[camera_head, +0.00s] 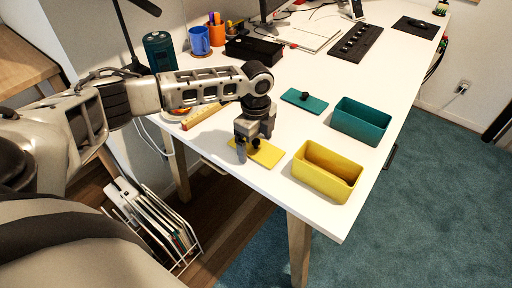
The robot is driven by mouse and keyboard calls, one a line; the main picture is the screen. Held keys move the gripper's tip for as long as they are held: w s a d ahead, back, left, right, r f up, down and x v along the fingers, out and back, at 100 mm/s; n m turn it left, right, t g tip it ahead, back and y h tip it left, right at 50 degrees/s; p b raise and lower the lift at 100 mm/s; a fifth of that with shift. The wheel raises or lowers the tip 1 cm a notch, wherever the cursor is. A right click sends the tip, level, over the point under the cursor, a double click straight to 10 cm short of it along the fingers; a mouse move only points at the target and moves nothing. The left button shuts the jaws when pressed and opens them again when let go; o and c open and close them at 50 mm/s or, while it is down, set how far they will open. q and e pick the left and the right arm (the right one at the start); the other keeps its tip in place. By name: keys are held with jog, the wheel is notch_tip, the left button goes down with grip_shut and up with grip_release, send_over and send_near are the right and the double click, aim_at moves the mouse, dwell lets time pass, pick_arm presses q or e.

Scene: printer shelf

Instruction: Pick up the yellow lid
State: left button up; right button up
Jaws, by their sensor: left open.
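The yellow lid (268,156) lies flat on the white table, left of the open yellow box (327,172). A dark knob stands on the lid. My left gripper (248,150) points down over the lid, with its fingers near the knob and hiding the lid's left part. It is open. I cannot tell whether the fingers touch the knob. My right gripper is not in view.
A teal box (361,121) and a teal lid (304,101) with a dark knob are behind the yellow ones. The table's front edge (279,203) is close.

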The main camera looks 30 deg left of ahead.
pick_arm(q)
jog(key=c, duration=1.1)
jog(key=shift+o, duration=0.2)
jog(key=shift+r, duration=0.15)
